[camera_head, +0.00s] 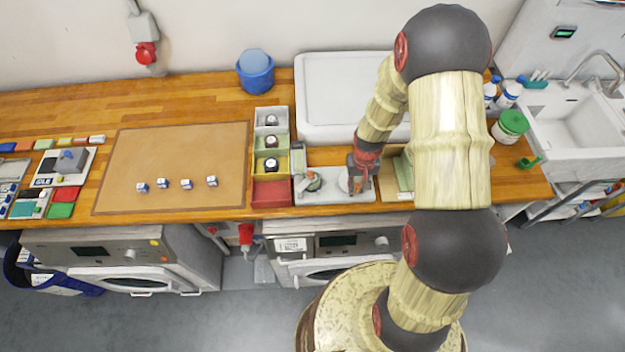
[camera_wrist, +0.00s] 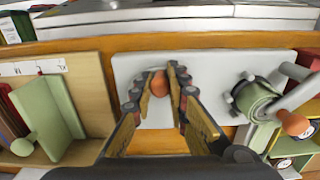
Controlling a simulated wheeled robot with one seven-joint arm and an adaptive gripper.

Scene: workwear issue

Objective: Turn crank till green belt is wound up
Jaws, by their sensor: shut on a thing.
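A pale plate (camera_head: 330,197) lies near the front edge of the wooden counter; it also shows in the wrist view (camera_wrist: 210,66). My gripper (camera_head: 358,183), pointing down over its right part, has its fingers (camera_wrist: 160,80) closed around an orange crank knob (camera_wrist: 159,86). The crank's round pale base is mostly hidden by my fingers. The green belt (camera_wrist: 258,100) shows as a roll at the plate's other end, with a grey bar and another orange knob (camera_wrist: 296,124) beside it. The roll also shows in the head view (camera_head: 312,180).
Right of the plate is a wooden tray (camera_wrist: 78,75) with a green block. Left are stacked coloured bins (camera_head: 271,193) and a brown mat (camera_head: 180,160) with several small items. A white basin (camera_head: 340,85) stands behind. Washing machines (camera_head: 130,262) sit below the counter's front edge.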

